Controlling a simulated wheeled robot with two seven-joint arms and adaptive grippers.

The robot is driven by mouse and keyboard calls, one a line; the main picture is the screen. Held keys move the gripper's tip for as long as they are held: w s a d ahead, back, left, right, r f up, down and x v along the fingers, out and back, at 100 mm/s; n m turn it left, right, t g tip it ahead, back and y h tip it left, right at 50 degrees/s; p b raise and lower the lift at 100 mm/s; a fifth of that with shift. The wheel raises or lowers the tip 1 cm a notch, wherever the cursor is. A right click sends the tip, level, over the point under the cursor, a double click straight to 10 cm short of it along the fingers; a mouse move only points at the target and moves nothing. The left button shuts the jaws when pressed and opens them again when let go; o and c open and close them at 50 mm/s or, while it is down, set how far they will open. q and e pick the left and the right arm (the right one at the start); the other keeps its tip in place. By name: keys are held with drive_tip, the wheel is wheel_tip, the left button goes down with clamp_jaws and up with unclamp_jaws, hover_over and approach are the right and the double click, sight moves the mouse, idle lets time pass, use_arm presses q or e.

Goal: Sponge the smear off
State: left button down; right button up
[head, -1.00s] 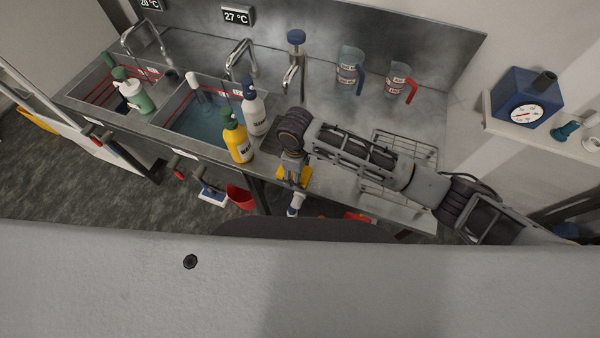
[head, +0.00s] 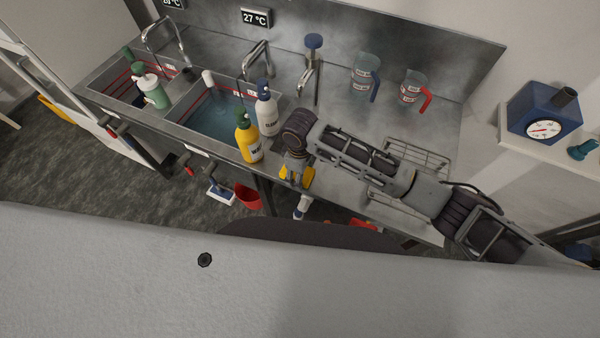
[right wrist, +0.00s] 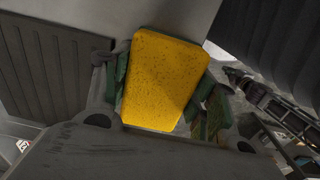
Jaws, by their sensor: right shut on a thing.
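My right gripper (head: 296,178) is shut on a yellow sponge, low over the front part of the steel bench (head: 340,190). In the right wrist view the yellow sponge (right wrist: 163,80) sits between the green-padded fingers (right wrist: 165,95) and a green layer shows at its side. In the head view only yellow edges of the sponge show beside the gripper. I cannot tell whether the sponge touches the steel. No smear can be made out; the arm and gripper hide part of the bench. My left gripper is not in view.
A yellow bottle (head: 249,140) and a white bottle (head: 267,112) stand left of the gripper by the water-filled sink (head: 215,115). A wire rack (head: 425,155) lies right. Two jugs, blue-handled (head: 362,78) and red-handled (head: 411,90), stand behind. Bare steel lies between.

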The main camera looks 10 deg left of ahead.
sight(334, 192)
drive_tip(key=shift+s+d+f, duration=0.2)
drive_tip(key=shift+d, duration=0.1)
drive_tip(key=shift+s+d, duration=0.15)
drive_tip(key=shift+d, duration=0.35)
drive_tip(key=shift+s+d, duration=0.15)
drive_tip(key=shift+d, duration=0.35)
drive_tip(key=shift+s+d+r, duration=0.15)
drive_tip(key=shift+s+d, duration=0.05)
drive_tip(key=shift+d, duration=0.5)
drive_tip(key=shift+d, duration=0.1)
drive_tip(key=shift+s+d+r, duration=0.1)
drive_tip(key=shift+s+d, duration=0.2)
drive_tip(key=shift+d, duration=0.55)
drive_tip(key=shift+s+d+r, duration=0.1)
drive_tip(key=shift+s+d, duration=0.15)
drive_tip(key=shift+d, duration=0.6)
drive_tip(key=shift+d, duration=0.1)
drive_tip(key=shift+s+d+f, duration=0.1)
drive_tip(key=shift+s+d, duration=0.25)
drive_tip(key=shift+d, duration=0.55)
drive_tip(key=shift+s+d+f, duration=0.1)
drive_tip(key=shift+s+d, duration=0.2)
drive_tip(key=shift+d, duration=0.6)
